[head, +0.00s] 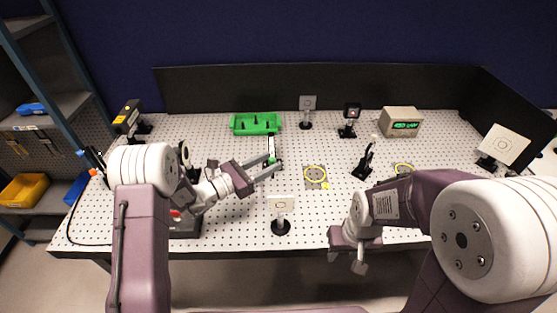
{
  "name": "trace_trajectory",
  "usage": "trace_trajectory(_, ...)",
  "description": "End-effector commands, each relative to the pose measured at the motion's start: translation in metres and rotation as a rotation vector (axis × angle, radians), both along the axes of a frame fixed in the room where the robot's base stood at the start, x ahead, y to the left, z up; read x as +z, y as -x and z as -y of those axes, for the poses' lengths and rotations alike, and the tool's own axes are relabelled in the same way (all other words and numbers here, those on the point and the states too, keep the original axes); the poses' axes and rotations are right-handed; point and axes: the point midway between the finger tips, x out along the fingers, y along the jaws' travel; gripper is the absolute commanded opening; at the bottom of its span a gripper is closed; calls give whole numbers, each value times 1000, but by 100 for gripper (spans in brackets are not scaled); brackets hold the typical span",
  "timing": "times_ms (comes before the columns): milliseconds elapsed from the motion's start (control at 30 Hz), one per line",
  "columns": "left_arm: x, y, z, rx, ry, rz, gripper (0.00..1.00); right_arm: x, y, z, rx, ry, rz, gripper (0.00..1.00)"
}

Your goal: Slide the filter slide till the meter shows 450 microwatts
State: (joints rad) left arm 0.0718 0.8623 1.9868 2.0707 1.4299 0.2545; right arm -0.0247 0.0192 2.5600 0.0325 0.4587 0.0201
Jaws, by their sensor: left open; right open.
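The meter (402,122) is a beige box with a lit green display at the back right of the pegboard table. Its digits are too small to read surely. A narrow upright piece (271,147) in black and white, with some green at its foot, stands near mid-table; it may be the filter slide, but I cannot tell for sure. My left gripper (277,168) is open, its two fingers pointing right close to the foot of that piece. Contact cannot be made out. My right gripper (347,257) is open and empty at the table's front edge, far from both.
A green tray (257,124) lies behind the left gripper. Several posts with optics stand about, including a white card (281,206) in front and a dark mount (363,165) to the right. Black panels (330,88) close the back.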

Motion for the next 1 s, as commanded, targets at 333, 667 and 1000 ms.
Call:
trace_trajectory(333, 1, 25, -35, 0, 0, 2, 41, -10, 0, 0, 0, 0, 0, 41)
trace_trajectory(667, 1, 25, -35, -1, 0, 2, 41, -10, 0, 0, 0, 0, 0, 41)
trace_trajectory(1000, 73, 86, 24, -249, -118, 175, 41, -10, 0, 0, 0, 0, 0, 41)
